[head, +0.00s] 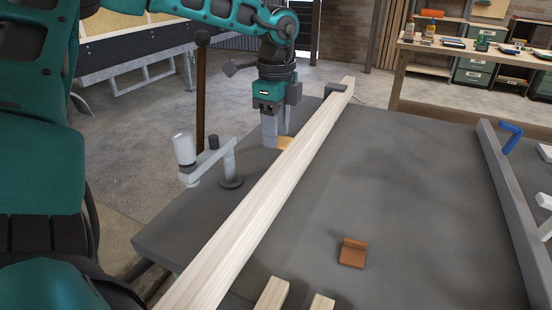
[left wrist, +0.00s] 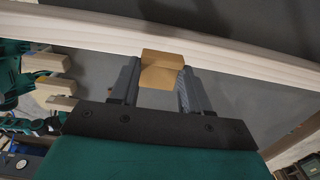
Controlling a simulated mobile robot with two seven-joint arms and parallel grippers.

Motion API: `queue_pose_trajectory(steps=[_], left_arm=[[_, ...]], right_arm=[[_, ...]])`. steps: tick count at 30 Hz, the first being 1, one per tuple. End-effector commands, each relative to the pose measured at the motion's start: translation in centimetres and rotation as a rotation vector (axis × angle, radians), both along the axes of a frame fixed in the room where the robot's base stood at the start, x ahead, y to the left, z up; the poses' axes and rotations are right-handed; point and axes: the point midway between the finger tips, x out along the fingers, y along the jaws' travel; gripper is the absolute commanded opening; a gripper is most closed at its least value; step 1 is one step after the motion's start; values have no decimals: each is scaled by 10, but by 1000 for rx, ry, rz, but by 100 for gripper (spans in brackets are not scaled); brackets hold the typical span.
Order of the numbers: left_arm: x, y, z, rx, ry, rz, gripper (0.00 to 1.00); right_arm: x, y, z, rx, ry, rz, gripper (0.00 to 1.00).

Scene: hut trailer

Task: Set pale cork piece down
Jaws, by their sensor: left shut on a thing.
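The pale cork piece is a small tan block, partly visible at my left gripper's tips in the head view (head: 285,142) and clear in the left wrist view (left wrist: 161,70). My left gripper (head: 275,140) is shut on it, with one dark finger on each side in the left wrist view (left wrist: 160,88). The gripper points down over the grey table (head: 400,170), on the left side of a long pale wooden beam. The piece is close beside the beam; whether it touches the beam or the table I cannot tell. My right gripper is not in view.
The long beam (head: 262,200) crosses the table diagonally. A grey clamp-like fixture (head: 229,165) stands left of the gripper. An orange-brown angled piece (head: 351,254) and two short wood ends (head: 271,294) lie right of the beam. A raised grey rail (head: 508,190) edges the right side.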

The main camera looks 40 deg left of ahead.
Motion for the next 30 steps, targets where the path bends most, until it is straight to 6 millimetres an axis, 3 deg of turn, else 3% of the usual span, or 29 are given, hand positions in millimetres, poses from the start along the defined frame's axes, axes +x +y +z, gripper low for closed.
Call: queue_pose_trajectory(steps=[15, 29, 30], left_arm=[[0, 0, -64, -1, 0, -2, 19], [0, 0, -70, 1, -2, -1, 19], [0, 0, -69, 1, -2, -1, 48]], right_arm=[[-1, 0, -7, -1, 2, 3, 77], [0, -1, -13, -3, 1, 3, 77], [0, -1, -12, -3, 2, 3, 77]])
